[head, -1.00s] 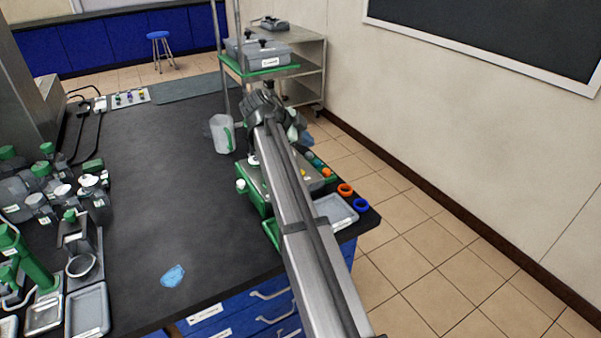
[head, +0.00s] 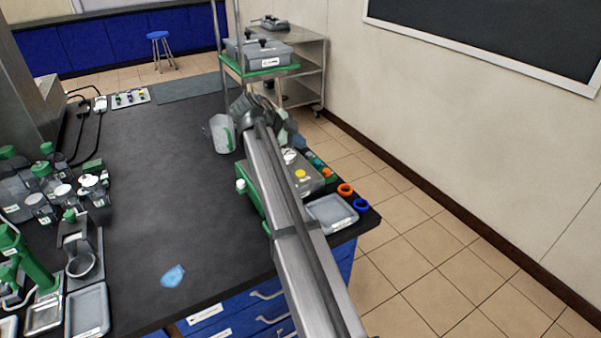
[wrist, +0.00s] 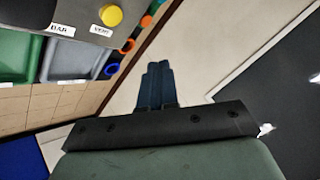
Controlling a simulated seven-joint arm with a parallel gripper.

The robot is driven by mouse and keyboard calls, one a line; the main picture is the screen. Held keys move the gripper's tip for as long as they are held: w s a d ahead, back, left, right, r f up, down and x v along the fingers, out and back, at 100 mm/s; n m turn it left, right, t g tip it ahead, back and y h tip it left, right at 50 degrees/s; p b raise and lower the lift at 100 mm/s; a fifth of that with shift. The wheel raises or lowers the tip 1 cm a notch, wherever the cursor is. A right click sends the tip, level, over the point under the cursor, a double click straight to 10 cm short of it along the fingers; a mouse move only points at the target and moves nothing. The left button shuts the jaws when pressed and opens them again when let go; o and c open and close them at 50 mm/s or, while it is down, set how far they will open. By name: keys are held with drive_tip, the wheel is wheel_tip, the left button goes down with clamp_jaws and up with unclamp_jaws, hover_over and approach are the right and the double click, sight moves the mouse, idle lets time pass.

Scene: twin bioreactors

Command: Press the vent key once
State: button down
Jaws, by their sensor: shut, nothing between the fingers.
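The vent key appears as a round yellow button (wrist: 110,15) at the top of the wrist view, on a grey control box (wrist: 72,10) beside a small white label that seems to read VENT. In the head view the yellow button (head: 300,174) shows on top of the box, just right of my arm. My gripper (wrist: 155,72) is shut and empty; its dark blue fingers are apart from the button. In the head view its blue fingertips (head: 299,143) are beyond the button, near the box's far side.
Orange and blue rings (head: 345,190) lie along the bench edge beside a grey tray (head: 332,213). A clear jug (head: 218,134) stands left of my wrist. Bottles (head: 45,190) crowd the left side. The middle of the dark bench (head: 160,190) is clear.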

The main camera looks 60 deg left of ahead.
sight(298, 174)
drive_tip(key=shift+f, duration=3.6)
drive_tip(key=shift+f, duration=0.25)
drive_tip(key=shift+f, duration=0.2)
drive_tip(key=shift+f, duration=0.4)
drive_tip(key=shift+r, duration=0.85)
drive_tip(key=shift+r, duration=0.1)
drive_tip(key=shift+r, duration=2.4)
